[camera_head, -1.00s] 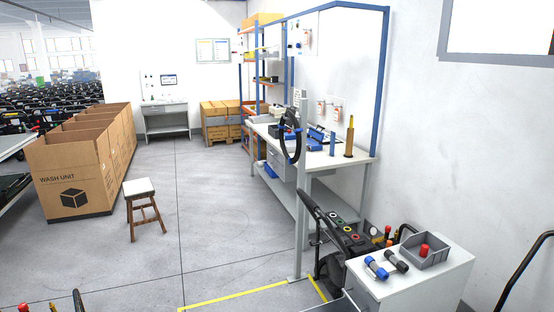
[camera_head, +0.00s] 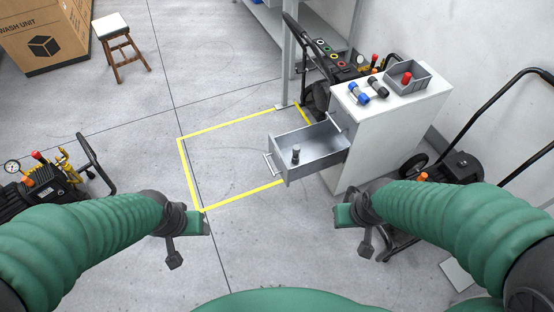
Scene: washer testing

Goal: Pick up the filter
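Two short cylinders with thick ends, one blue (camera_head: 358,93) and one dark grey (camera_head: 376,88), lie side by side on top of a white cabinet (camera_head: 400,128). A small dark upright part (camera_head: 295,154) stands in the cabinet's open grey drawer (camera_head: 323,150). I cannot tell for sure which of these is the filter. My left gripper (camera_head: 188,240) is over the floor at lower left, well away from the cabinet. My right gripper (camera_head: 354,234) is in front of and below the cabinet, touching none of these parts. Nothing shows in either gripper; their finger openings are unclear.
A grey bin (camera_head: 408,80) with a red part (camera_head: 407,78) sits on the cabinet. Wheeled machines stand at left (camera_head: 40,180), behind the cabinet (camera_head: 318,98) and at right (camera_head: 445,168). A stool (camera_head: 122,48) is farther off. The yellow-taped floor is mostly clear.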

